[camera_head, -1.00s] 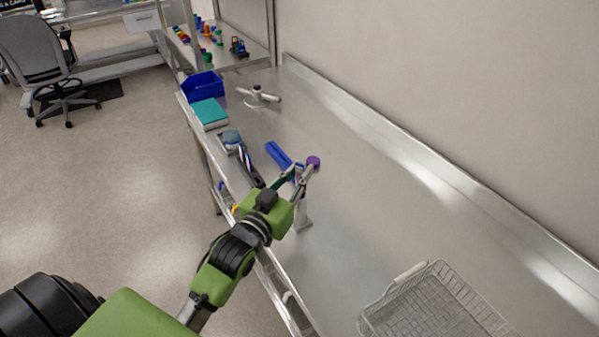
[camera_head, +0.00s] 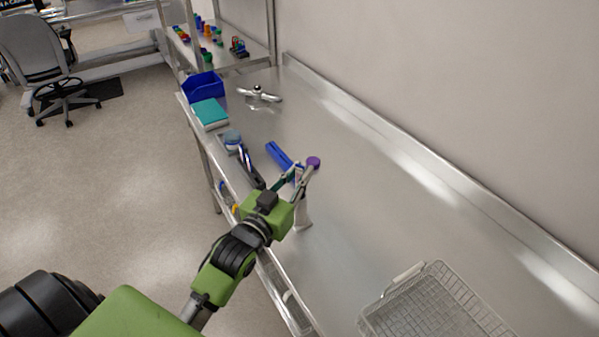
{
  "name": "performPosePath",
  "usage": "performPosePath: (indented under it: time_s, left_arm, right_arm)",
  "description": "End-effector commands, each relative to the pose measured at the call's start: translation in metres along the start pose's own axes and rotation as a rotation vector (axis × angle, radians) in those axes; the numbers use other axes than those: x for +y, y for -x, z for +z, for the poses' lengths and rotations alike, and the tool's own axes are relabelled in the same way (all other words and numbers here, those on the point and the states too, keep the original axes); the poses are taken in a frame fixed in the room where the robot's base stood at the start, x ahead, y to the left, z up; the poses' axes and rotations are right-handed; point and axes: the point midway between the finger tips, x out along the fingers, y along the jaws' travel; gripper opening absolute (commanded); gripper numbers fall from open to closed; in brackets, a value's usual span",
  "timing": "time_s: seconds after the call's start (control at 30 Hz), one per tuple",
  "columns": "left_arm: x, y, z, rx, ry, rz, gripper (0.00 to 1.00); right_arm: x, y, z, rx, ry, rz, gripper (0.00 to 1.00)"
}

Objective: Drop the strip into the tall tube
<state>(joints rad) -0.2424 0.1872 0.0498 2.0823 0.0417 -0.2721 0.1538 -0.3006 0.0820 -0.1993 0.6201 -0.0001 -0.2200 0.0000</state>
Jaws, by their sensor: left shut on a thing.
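My left gripper (camera_head: 303,168) is over the steel bench, at the end of the green and black arm. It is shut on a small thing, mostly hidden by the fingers. A round purple piece (camera_head: 313,162) shows at the fingertips; I cannot tell whether it is part of the held thing or where the strip is. A pale upright piece (camera_head: 303,214) stands on the bench just below the gripper, its upper part hidden by the hand; it may be the tall tube. A blue elongated thing (camera_head: 280,156) lies just behind the fingers. My right gripper is not in view.
A wire basket (camera_head: 432,300) stands at the front right of the bench (camera_head: 370,215). The bench's middle right is clear.

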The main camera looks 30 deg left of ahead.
Motion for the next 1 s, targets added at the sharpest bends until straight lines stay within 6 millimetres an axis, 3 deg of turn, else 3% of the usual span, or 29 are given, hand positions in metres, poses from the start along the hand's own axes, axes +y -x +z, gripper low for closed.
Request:
performPosePath:
  time_s: [1.0]
  left_arm:
    - [0.0002,0.0001,0.0048,0.000,0.000,0.000,0.06]
  right_arm:
    - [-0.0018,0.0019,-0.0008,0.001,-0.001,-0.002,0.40]
